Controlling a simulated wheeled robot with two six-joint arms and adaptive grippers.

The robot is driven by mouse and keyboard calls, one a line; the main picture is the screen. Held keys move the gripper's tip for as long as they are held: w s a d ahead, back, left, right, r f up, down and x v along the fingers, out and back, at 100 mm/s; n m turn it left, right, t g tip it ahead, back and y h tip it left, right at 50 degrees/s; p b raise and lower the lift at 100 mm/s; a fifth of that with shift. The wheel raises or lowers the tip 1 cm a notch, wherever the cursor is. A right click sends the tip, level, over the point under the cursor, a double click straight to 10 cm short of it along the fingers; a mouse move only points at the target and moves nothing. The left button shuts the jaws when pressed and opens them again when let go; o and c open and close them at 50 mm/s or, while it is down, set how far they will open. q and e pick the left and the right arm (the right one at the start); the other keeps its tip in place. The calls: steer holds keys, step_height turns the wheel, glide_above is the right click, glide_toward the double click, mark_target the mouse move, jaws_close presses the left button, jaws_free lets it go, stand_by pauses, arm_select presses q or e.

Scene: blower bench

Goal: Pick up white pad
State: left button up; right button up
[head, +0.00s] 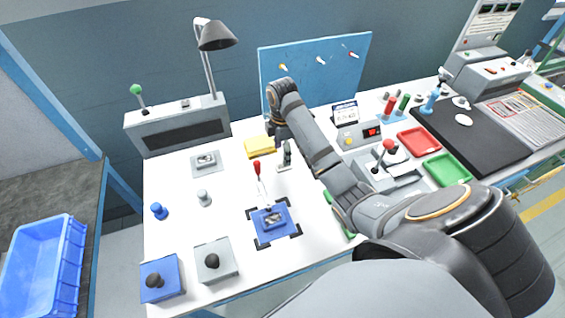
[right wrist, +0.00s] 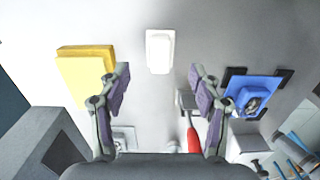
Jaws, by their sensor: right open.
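The white pad (right wrist: 160,52) lies flat on the pale bench top, in the upper middle of the right wrist view. It is a small rounded block with clear bench around it. In the head view a small part of it seems to show just below my right gripper (head: 286,154), mostly covered. My right gripper, also in the right wrist view (right wrist: 160,80), is open and empty, its two purple-padded fingers spread on either side of the pad's line, with the pad beyond the tips. My left gripper is not in view.
A yellow pad stack (head: 259,147) lies left of the gripper. A red-handled tool (head: 257,170) and a blue plate in a black-cornered mark (head: 271,221) are near. A blue pegboard (head: 315,72) stands behind. Red (head: 418,141) and green (head: 447,169) trays lie right.

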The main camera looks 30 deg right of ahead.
mark_target(279, 167)
steer(key=shift+s+f, duration=0.1)
steer(key=shift+s, duration=0.05)
steer(key=f+b, duration=0.3)
steer(key=f, duration=0.2)
steer(key=shift+d+b, duration=0.2)
steer(key=shift+b, duration=0.2)
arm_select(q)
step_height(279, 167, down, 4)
arm_select(e)
steer(key=shift+r, duration=0.1)
steer(key=shift+c, duration=0.3)
